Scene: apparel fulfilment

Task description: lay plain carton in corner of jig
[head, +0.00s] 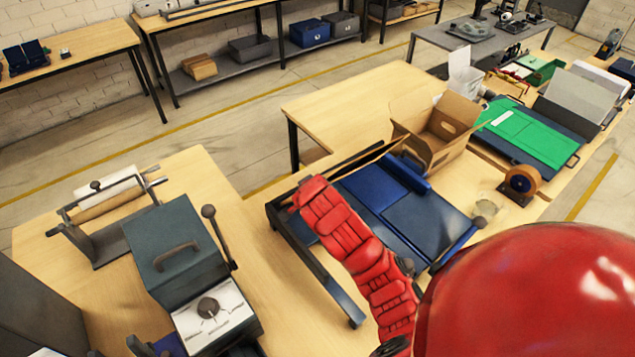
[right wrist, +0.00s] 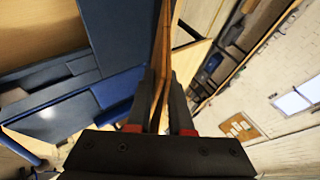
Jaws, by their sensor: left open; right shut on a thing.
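A brown open carton (head: 437,137) with raised flaps stands at the back right end of the blue jig (head: 425,221) in the head view. In the right wrist view my right gripper (right wrist: 163,98) is shut on a thin brown cardboard panel (right wrist: 162,52), seen edge-on. Whether this panel belongs to the open carton is unclear. The jig's blue surface (right wrist: 62,117) lies at the left of that view. My right gripper cannot be made out in the head view.
A grey press (head: 172,250) with a dial stands front left beside a roll holder (head: 105,205). A green mat (head: 525,133) and tape dispenser (head: 521,184) are right of the carton. Red parts cover some of the jig. Bare tabletop (head: 335,100) lies behind.

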